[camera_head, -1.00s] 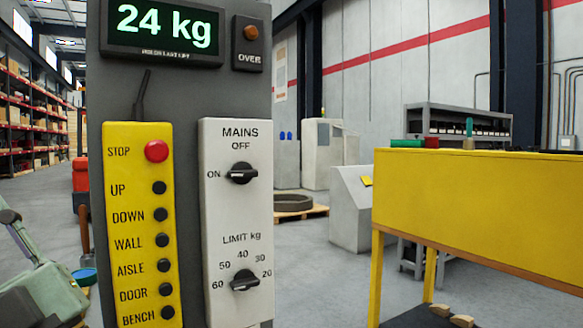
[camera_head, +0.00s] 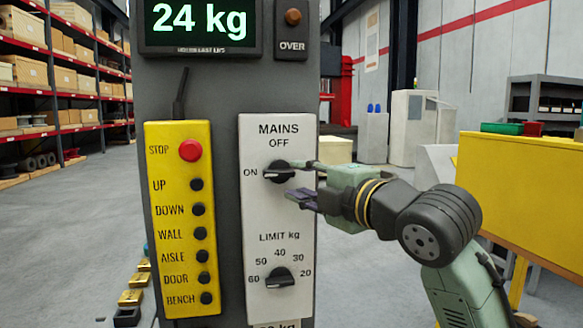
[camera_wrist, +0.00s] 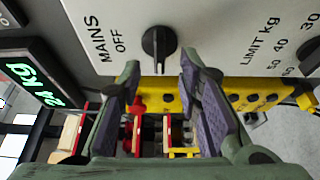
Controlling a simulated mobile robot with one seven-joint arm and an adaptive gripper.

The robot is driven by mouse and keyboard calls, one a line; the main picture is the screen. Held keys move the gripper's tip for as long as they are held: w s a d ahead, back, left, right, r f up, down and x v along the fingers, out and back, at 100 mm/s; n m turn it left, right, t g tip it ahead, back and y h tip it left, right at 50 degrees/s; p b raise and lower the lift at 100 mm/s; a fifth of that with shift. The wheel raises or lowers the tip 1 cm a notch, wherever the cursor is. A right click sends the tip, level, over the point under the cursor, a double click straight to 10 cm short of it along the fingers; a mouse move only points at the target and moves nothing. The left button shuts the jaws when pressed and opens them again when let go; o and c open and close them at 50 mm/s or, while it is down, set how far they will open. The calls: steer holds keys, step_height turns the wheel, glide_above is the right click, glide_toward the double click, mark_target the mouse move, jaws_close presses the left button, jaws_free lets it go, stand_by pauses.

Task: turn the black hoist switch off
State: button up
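The black MAINS switch (camera_head: 279,172) is a round knob on the white panel (camera_head: 250,215), with OFF above it and ON to its left. Its white mark points left at ON. In the wrist view the switch (camera_wrist: 158,45) lies ahead, between the two fingertips in the picture. My gripper (camera_head: 298,181) is open, at the right of the switch, one finger higher and one lower. In the wrist view my gripper (camera_wrist: 160,78) has nothing between its fingers nearer than the panel. I cannot tell whether a fingertip touches the switch.
A LIMIT kg knob (camera_head: 279,278) sits below on the same panel. A yellow button box (camera_head: 180,220) with a red STOP button (camera_head: 190,150) stands to the left. The display (camera_head: 200,20) reads 24 kg. A yellow bench (camera_head: 520,190) stands at the right.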

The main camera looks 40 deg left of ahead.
mark_target(285, 174)
steer(key=p+x, duration=0.1)
steer(key=x, duration=0.4)
steer(key=shift+w, duration=0.1)
steer(key=shift+d, duration=0.1)
jaws_close()
stand_by(0.3)
